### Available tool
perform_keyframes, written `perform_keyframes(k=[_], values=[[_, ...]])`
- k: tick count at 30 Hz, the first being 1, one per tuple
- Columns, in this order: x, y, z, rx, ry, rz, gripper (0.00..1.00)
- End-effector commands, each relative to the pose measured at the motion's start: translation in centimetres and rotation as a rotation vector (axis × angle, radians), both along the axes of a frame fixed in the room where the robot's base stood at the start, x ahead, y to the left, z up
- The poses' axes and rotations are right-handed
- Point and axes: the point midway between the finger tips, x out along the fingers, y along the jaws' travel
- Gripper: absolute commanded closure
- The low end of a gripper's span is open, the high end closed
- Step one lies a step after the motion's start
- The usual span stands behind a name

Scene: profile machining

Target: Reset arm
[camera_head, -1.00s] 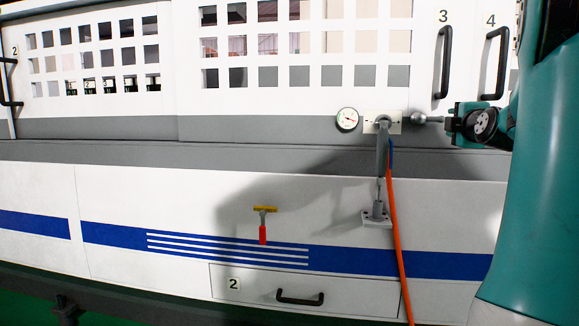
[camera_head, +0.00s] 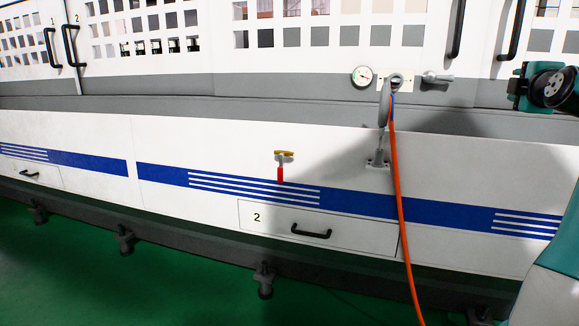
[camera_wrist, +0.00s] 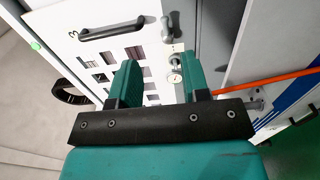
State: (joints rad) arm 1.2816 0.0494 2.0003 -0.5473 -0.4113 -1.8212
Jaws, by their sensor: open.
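My gripper (camera_head: 516,88) is at the right of the head view, in front of the white machine, with teal fingers. It is open, and no object shows between the fingers in the wrist view (camera_wrist: 160,82). A grey lever handle (camera_head: 437,78) on the machine points right, towards my gripper, with a clear gap between them in the picture. Beside the lever are a small plate with a hose fitting (camera_head: 395,82) and a round gauge (camera_head: 362,76).
An orange hose (camera_head: 401,215) hangs from the fitting to the floor. A red-and-yellow valve handle (camera_head: 281,167) and drawer 2 (camera_head: 317,229) are on the lower front. Black door handles (camera_head: 509,30) stick out above. Green floor (camera_head: 110,285) is open at lower left.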

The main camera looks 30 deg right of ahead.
Motion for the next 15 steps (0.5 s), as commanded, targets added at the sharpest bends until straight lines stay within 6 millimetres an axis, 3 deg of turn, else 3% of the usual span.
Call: perform_keyframes(k=[11,15], values=[[5.0,5.1,-2.1,0.182,-0.021,0.141,0.57],[7.6,8.7,-3.5,0.3,-0.021,0.218,0.57]])
